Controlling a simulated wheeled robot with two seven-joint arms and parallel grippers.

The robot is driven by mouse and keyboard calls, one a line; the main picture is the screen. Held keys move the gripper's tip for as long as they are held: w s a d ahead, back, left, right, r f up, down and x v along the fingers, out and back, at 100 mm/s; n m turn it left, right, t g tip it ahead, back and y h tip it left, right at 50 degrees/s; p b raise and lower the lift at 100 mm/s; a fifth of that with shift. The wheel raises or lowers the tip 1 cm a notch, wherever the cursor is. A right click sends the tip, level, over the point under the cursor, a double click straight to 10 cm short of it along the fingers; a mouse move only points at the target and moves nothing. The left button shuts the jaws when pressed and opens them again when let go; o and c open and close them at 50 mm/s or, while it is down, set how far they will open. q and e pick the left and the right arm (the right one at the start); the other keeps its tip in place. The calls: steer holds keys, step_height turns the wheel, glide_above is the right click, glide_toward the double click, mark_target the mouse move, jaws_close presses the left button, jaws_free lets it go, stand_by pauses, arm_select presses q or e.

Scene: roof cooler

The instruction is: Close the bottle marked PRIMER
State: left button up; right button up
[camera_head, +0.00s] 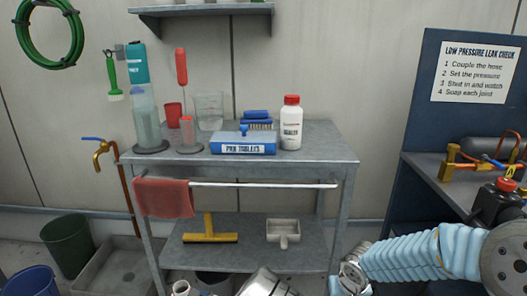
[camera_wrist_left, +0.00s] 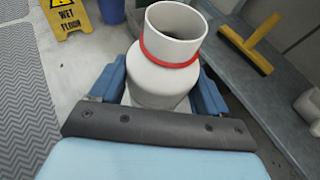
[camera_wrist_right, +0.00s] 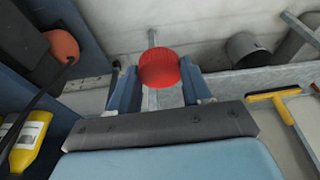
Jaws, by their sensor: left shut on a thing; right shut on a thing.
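A white bottle (camera_wrist_left: 162,84) with a wide open mouth and a red ring round its neck is in the left wrist view. My left gripper (camera_wrist_left: 157,74) is shut on its body, one blue finger on each side. No label shows on it there, so I cannot read PRIMER. A round red cap (camera_wrist_right: 158,69) is between the fingers of my right gripper (camera_wrist_right: 158,66), which is shut on it. The cap is apart from the bottle. In the head view a small white rim (camera_head: 180,287) shows at the bottom edge, probably the bottle's mouth.
A grey cart (camera_head: 340,150) holds a white red-capped bottle (camera_head: 291,128), a blue box (camera_head: 243,146) and beakers. Its lower shelf holds a yellow squeegee (camera_head: 210,237) and a scoop (camera_head: 283,232). A wet-floor sign (camera_wrist_left: 67,15) stands on the floor. A workbench (camera_head: 440,180) is at right.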

arm_select(q)
steer(key=shift+s+a+f, duration=0.1)
steer(key=shift+s+f, duration=0.05)
arm_select(e)
steer(key=shift+s+a+f, duration=0.1)
steer(key=shift+f, duration=0.05)
arm_select(q)
steer(key=w+d+f+m+t+h, duration=0.2)
steer(key=d+m+t+h, duration=0.2)
steer(key=d, duration=1.2)
steer(key=m+h, duration=0.3)
steer(key=shift+m+t+h, duration=0.4)
steer(key=shift+a, duration=0.1)
arm_select(e)
steer(key=w+a+r, duration=0.1)
steer(key=a+r, duration=0.4)
steer(key=a, duration=0.7)
steer(key=w+a+r, duration=0.2)
steer(key=a+r, duration=0.4)
steer(key=a, duration=0.7)
steer(key=shift+m, duration=0.3)
steer(key=shift+f, duration=0.15)
